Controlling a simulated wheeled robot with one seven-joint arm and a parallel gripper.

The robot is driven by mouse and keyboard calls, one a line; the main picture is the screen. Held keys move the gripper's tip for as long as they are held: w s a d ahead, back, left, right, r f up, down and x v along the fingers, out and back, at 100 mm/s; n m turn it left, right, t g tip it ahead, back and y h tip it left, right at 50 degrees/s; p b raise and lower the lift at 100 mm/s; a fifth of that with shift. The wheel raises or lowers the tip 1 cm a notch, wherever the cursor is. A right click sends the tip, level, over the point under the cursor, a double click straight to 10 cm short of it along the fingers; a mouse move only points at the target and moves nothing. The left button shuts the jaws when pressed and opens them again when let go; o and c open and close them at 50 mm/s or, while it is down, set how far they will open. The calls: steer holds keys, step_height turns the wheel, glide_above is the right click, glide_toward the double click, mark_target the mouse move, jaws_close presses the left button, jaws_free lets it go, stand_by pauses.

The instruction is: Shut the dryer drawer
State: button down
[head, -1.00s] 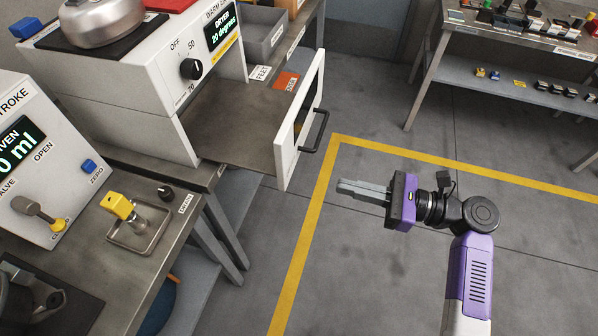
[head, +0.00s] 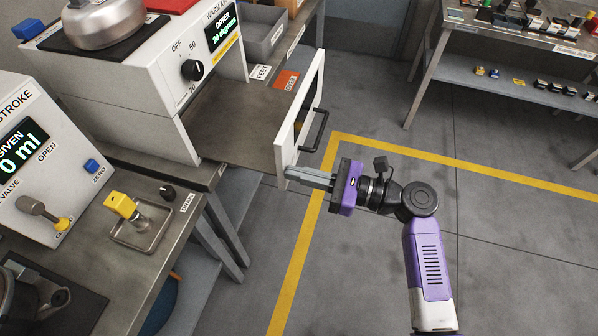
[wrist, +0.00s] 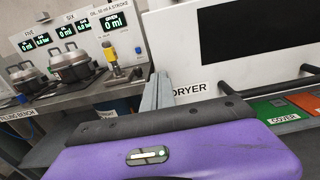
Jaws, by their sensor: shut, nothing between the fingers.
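The dryer (head: 150,95) is a white box with a dial and a green display, on the bench at the upper left in the head view. Its drawer (head: 232,122) is pulled out, with a bare grey floor and a white front panel (head: 299,110) bearing a dark bar handle (head: 316,132). In the wrist view the panel, marked DRYER (wrist: 215,85), fills the upper right. My gripper (head: 288,173) is shut and empty, its fingertips at the lower near end of the front panel. I cannot tell whether they touch it.
A dosing machine (head: 35,150) with a valve lever stands at the left. A yellow-topped fitting (head: 122,207) is in a small tray on the bench. A grey bin (head: 264,40) is behind the drawer. Another table (head: 520,40) stands at the upper right. Floor on the right is clear.

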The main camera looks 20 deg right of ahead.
steer(key=shift+a, duration=0.1)
steer(key=x, duration=2.1)
steer(key=shift+w+a+f, duration=0.1)
steer(key=shift+w+a, duration=0.2)
steer(key=shift+a, duration=0.15)
steer(key=shift+a+r, duration=0.1)
steer(key=shift+r, duration=0.15)
